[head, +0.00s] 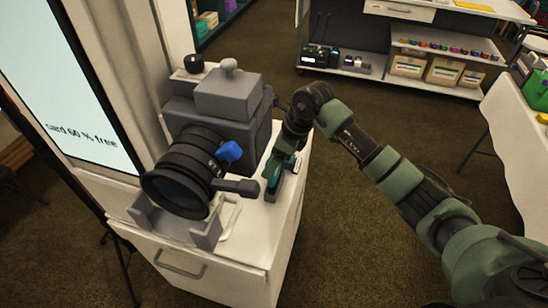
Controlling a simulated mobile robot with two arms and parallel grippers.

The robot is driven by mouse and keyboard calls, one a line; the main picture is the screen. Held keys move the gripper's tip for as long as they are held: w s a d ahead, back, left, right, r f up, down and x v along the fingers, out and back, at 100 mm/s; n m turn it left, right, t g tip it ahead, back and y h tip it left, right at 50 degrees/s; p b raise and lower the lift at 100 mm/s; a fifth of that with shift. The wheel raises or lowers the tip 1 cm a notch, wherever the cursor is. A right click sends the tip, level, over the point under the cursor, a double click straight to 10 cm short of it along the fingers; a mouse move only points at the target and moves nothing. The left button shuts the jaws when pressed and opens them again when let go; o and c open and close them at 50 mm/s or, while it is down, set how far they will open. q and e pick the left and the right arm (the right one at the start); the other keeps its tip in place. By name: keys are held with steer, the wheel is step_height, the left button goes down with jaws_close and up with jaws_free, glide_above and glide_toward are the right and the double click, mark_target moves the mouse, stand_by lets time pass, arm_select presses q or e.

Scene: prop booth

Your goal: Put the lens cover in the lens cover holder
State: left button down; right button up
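A large grey camera (225,115) with a black lens (185,178) and a blue knob (231,151) stands on a white cabinet (262,240). A grey open cradle-like part (165,222) is below the lens at the cabinet's front edge; I cannot tell whether it is the lens cover holder. I cannot make out the lens cover for certain. My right gripper (272,186) points down close to the cabinet top, just right of the camera. Its fingertips are small and partly hidden, so its opening and any contents are unclear. My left gripper is not in view.
A pale loop-shaped piece (229,215) lies on the cabinet top beside the cradle. A lit screen (65,85) stands at the left. A shelf unit (385,65) with boxes is at the back, and a white-covered table (522,130) at the right. Carpet between is clear.

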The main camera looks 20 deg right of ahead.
steer(key=shift+f+b, duration=0.3)
steer(key=shift+b, duration=0.1)
stand_by(0.6)
steer(key=shift+f+b, duration=0.75)
steer(key=shift+f, duration=0.05)
steer(key=shift+f, duration=0.15)
steer(key=shift+f+b, duration=0.8)
steer(key=o, duration=1.3)
steer(key=shift+o, duration=0.2)
steer(key=shift+r, duration=0.1)
